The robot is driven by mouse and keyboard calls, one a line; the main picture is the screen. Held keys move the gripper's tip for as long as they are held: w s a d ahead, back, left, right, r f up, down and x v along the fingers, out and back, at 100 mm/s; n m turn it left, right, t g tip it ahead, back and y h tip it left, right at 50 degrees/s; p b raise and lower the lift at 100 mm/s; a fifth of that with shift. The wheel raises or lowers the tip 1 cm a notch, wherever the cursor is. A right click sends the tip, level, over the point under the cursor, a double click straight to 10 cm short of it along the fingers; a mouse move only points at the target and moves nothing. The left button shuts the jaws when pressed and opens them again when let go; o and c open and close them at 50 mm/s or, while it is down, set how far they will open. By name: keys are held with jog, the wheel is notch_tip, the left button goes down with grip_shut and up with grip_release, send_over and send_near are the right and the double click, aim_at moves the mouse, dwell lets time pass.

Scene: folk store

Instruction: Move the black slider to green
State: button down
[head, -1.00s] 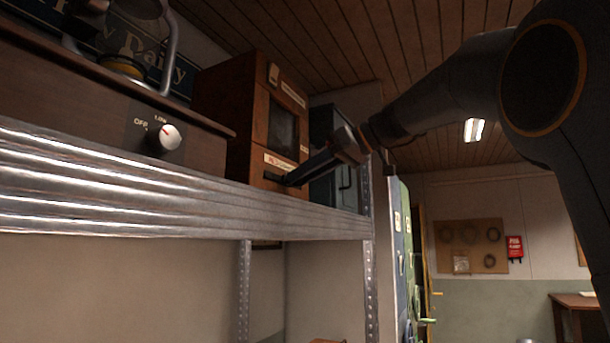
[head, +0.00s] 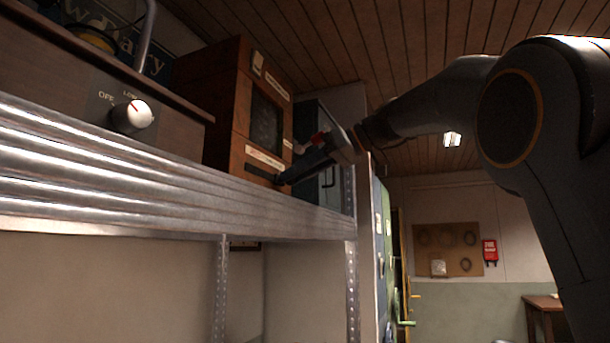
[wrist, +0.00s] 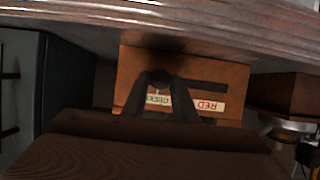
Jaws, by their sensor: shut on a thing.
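The wooden box (head: 240,120) with the slider stands on the metal shelf. The black slider knob (wrist: 160,76) shows in the wrist view between my fingertips, at the left part of a dark slot. Below it a white label with green letters (wrist: 153,99) is partly hidden by my fingers. A label reading RED (wrist: 209,105) lies farther right in that view. My gripper (wrist: 160,85) is shut on the knob. In the head view my gripper (head: 284,179) reaches the lower right front of the box, and the knob is hidden there.
The metal shelf edge (head: 150,170) runs close below the box. A dark teal cabinet (head: 318,150) stands right beside it. A brown unit with a white dial (head: 133,115) stands to the left. Open room lies to the right.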

jog(key=shift+w+r, duration=0.1)
jog(key=c, duration=1.5)
grip_release()
jog(key=shift+w+d, duration=0.15)
jog(key=shift+o, duration=0.2)
jog(key=b+v, duration=0.2)
jog(key=v, duration=0.5)
jog(key=shift+s+d, duration=0.25)
jog(key=shift+s, duration=0.05)
jog(key=shift+r, duration=0.1)
